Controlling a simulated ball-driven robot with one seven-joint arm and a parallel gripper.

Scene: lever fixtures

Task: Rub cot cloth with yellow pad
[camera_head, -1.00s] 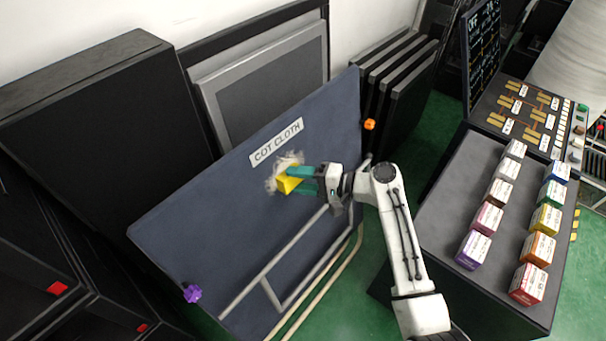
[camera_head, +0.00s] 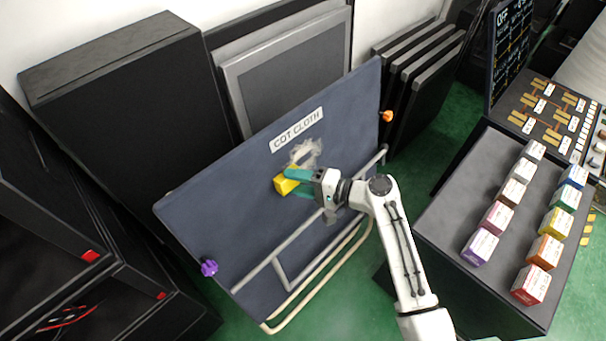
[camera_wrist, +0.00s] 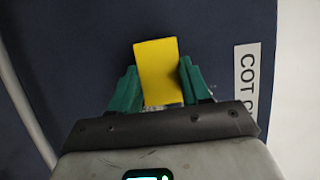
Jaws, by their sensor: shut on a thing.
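The dark blue cot cloth (camera_head: 240,215) is a tilted panel stretched on a pale tube frame, with a white COT CLOTH label (camera_head: 297,130) near its top edge. A whitish smudge (camera_head: 308,152) lies on the cloth below the label. My gripper (camera_head: 290,183) has green fingers shut on the yellow pad (camera_head: 283,185), at the lower left of the smudge. In the wrist view the yellow pad (camera_wrist: 157,70) sits between both fingers, in front of the cloth (camera_wrist: 80,50). I cannot tell whether the pad touches the cloth. My gripper partly covers the smudge's lower edge.
A purple knob (camera_head: 208,267) and an orange knob (camera_head: 386,116) stick out at the panel's sides. A dark bench (camera_head: 455,205) with several coloured boxes stands right of my arm. Black cases (camera_head: 120,95) and grey panels (camera_head: 290,80) stand behind. Green floor (camera_head: 345,290) shows below the frame.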

